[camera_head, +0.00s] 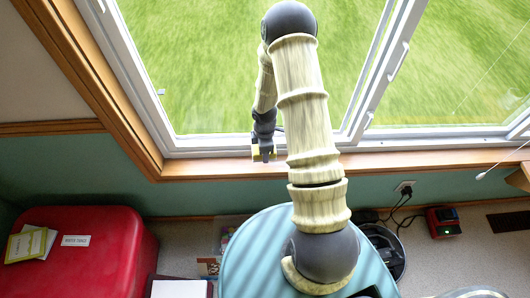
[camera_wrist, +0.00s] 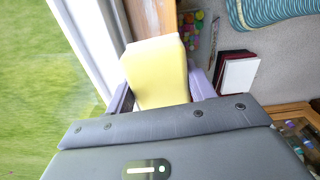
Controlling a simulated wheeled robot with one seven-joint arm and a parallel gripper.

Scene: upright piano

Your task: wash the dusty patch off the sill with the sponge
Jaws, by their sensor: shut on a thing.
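My gripper (camera_head: 265,151) is at the window, over the sill's inner edge in the head view. It is shut on a yellow sponge (camera_wrist: 157,72), which sits between the two fingers in the wrist view. Only a small yellow part of the sponge (camera_head: 256,157) shows in the head view. The wooden sill (camera_head: 215,167) runs along the window's bottom edge, and a bit of it shows above the sponge in the wrist view (camera_wrist: 145,17). I cannot tell whether the sponge touches the sill. No dusty patch can be made out; my arm and gripper hide part of the sill.
The window frame (camera_head: 215,145) rises behind the sill. A red case (camera_head: 75,255) with papers on it stands at lower left. A round blue-striped surface (camera_head: 255,265) lies below my arm. A red device (camera_head: 442,222) and cables lie on the floor at right.

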